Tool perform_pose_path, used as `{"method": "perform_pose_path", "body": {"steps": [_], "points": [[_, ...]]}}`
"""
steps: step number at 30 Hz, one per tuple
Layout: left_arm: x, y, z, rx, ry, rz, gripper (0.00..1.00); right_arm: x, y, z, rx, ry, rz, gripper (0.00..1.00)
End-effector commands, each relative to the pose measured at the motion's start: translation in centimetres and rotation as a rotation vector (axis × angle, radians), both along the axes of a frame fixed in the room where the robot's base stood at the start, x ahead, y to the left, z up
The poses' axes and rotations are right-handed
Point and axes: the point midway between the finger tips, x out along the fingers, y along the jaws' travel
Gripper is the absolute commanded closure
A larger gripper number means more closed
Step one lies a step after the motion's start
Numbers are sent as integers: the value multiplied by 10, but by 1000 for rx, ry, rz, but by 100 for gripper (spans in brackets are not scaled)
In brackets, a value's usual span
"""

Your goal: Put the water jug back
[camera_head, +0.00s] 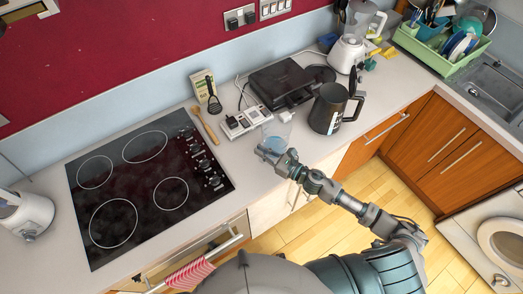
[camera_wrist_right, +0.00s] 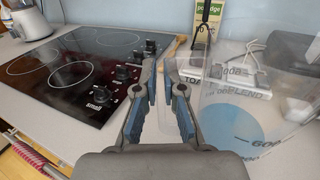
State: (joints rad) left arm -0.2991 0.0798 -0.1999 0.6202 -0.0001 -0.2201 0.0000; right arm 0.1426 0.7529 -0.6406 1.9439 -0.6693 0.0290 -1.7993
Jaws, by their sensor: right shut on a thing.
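The water jug (camera_head: 277,135) is a clear measuring jug with blue liquid in its base, at the counter's front edge right of the hob. In the right wrist view the jug (camera_wrist_right: 243,105) fills the right side, with printed markings on its wall. My right gripper (camera_head: 268,152) is at the jug's near left side. In the wrist view its blue-padded fingers (camera_wrist_right: 160,75) are closed around the jug's clear handle, which is hard to make out. The jug looks upright; I cannot tell if its base touches the counter. My left gripper is not in view.
The black hob (camera_head: 145,190) lies left, with a wooden spoon (camera_head: 206,127) beside it. A black kettle (camera_head: 328,108) and white blender (camera_head: 347,52) stand right. A green dish rack (camera_head: 445,62) is near the sink.

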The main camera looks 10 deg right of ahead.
Motion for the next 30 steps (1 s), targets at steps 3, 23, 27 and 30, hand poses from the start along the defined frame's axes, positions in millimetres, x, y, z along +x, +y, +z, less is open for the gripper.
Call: {"method": "perform_pose_path", "body": {"steps": [3,23,27,30], "points": [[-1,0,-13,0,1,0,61,0,0,-13,1,-2,0,100],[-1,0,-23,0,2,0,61,0,0,-24,1,-2,0,100],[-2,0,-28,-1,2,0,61,0,0,-30,1,-2,0,100],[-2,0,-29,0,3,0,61,0,0,-31,1,-2,0,100]]}}
